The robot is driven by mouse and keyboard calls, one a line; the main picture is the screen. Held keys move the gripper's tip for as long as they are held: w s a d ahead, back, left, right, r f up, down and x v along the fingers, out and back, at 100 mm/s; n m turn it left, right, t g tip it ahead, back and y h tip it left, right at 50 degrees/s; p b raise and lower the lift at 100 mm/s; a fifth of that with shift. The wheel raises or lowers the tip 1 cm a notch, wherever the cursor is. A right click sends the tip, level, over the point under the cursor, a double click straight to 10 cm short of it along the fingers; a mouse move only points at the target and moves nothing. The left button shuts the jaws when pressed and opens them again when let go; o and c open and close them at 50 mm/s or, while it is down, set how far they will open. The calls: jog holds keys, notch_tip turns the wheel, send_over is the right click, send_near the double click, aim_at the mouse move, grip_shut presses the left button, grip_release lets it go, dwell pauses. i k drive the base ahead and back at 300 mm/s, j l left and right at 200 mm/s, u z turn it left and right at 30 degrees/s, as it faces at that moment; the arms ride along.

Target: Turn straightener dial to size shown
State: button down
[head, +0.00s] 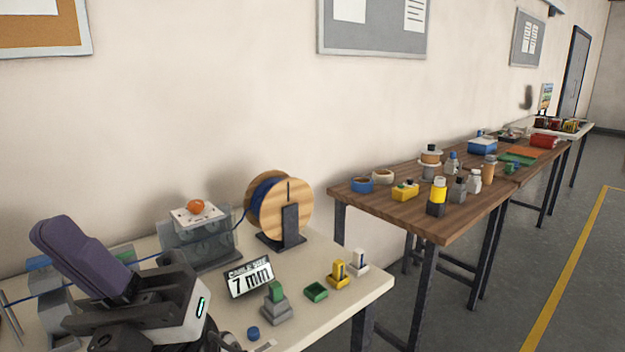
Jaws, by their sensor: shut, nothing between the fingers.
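The straightener (203,248) is a grey, partly see-through box with rollers, near the back of the light table. Its orange dial (195,207) sits on a white top plate; the marks are too small to read. The size sign (250,279) reads "CABLE SIZE 7 mm" and stands in front of it, to the right. My gripper (264,346) shows only partly at the bottom edge, shut and empty. It is nearer the camera than the dial and well apart from it. My arm covers the table's left part.
A blue cable (150,259) runs through the straightener from a wooden spool (279,208). A brown table (410,212) with several containers stands further right.

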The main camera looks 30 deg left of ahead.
aim_at(195, 206)
jog(key=u, duration=1.4)
